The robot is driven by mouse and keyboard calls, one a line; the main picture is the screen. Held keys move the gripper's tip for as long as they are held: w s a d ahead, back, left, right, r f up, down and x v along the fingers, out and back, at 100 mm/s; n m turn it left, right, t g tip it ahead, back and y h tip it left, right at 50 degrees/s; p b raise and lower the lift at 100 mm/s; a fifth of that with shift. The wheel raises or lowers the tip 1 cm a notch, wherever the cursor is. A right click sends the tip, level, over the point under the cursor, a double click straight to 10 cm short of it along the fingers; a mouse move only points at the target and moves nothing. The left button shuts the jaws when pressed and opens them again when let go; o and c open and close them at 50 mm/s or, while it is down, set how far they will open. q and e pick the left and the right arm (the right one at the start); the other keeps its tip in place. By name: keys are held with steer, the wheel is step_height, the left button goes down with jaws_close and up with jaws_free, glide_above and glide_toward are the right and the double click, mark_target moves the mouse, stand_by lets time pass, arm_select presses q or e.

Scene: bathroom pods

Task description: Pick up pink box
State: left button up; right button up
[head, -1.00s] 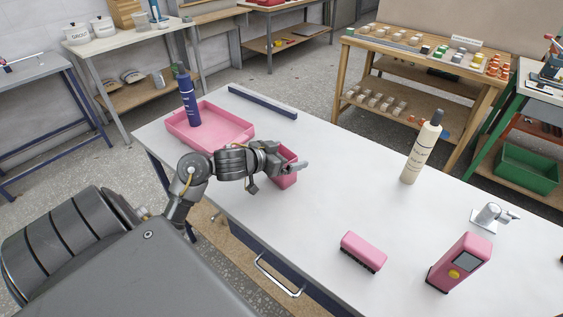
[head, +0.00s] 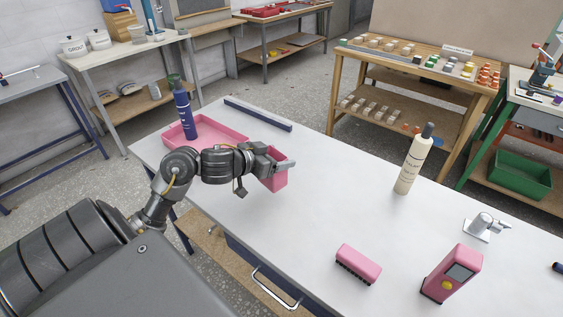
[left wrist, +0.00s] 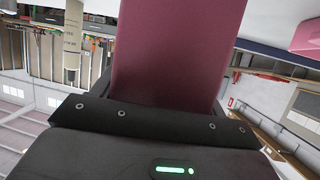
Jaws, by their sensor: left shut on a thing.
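The pink box (head: 277,179) is held in my left gripper (head: 280,164), near the middle-left of the white table in the head view. The gripper is shut on the box's upper part, and the gripper hides some of it. In the left wrist view the box (left wrist: 176,50) fills the middle, between the fingers. I cannot tell for sure how far its bottom is from the table. My right gripper is not in view.
A pink tray (head: 222,133) with a blue bottle (head: 185,115) stands just behind my left arm. A dark blue bar (head: 258,115) lies at the back edge. A cream bottle (head: 412,162), pink brush (head: 358,263), pink device (head: 452,274) and metal fixture (head: 485,227) are to the right. The table's middle is clear.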

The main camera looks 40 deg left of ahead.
arm_select(q)
steer(key=s+a+r+p, duration=0.1)
steer(key=s+a+r, duration=0.5)
steer(key=s+r, duration=0.2)
steer(key=shift+s+a, duration=0.4)
steer(key=shift+s, duration=0.8)
